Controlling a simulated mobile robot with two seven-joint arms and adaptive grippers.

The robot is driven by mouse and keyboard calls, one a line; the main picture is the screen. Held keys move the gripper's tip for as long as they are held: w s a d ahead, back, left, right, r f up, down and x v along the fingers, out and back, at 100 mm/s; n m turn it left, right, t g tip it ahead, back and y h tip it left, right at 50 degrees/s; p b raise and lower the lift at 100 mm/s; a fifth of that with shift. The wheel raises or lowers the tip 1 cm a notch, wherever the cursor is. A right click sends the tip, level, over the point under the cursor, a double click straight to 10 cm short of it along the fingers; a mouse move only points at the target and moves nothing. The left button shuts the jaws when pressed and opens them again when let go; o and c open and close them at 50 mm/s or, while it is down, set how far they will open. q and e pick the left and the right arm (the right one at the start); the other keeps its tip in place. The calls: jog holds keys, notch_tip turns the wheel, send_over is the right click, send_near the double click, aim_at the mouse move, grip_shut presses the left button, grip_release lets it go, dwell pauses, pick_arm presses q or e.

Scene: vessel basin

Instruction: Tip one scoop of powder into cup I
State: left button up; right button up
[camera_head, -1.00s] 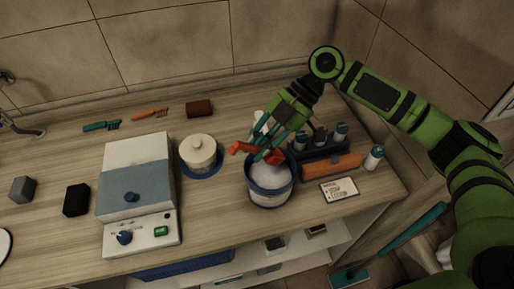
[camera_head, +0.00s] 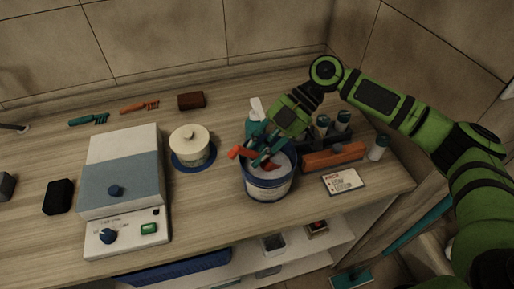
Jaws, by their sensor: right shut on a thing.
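My right gripper (camera_head: 262,156) is over the blue-rimmed tub (camera_head: 267,190) and shut on an orange-red scoop (camera_head: 237,152). The scoop's handle sticks out to the left; its other end shows red inside the tub's mouth. The white powder (camera_head: 283,163) fills part of the tub. The fingers hide part of the scoop, and I cannot tell how much powder it carries. No cup marked I can be made out. My left gripper is not in view.
A white and blue device (camera_head: 124,185) is further left.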

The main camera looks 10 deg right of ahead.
aim_at(240, 146)
jog(key=shift+f, duration=0.55)
notch_tip(240, 146, up, 8)
jog(key=p, duration=0.6)
jog(key=shift+r, duration=0.2)
jog(key=h+p, duration=0.1)
jog(key=p, duration=0.1)
jog(key=a+r+h+p, duration=0.1)
jog(key=p, duration=0.1)
jog(key=t+h+p, duration=0.1)
jog(key=p, duration=0.2)
jog(key=shift+s+a+r+h, duration=0.2)
jog(key=shift+r+h, duration=0.05)
jog(key=shift+h, duration=0.05)
jog(key=shift+s+a+r+h, duration=0.1)
jog(key=shift+a+r+h, duration=0.15)
jog(key=shift+h, duration=0.25)
jog(key=shift+a+t+h, duration=0.15)
jog(key=shift+t+h, duration=0.15)
jog(key=shift+h, duration=0.2)
jog(key=shift+s+a+r+t+h, duration=0.1)
jog(key=shift+a+r+t+h, duration=0.25)
jog(key=shift+h, duration=0.45)
jog(key=shift+d, duration=0.1)
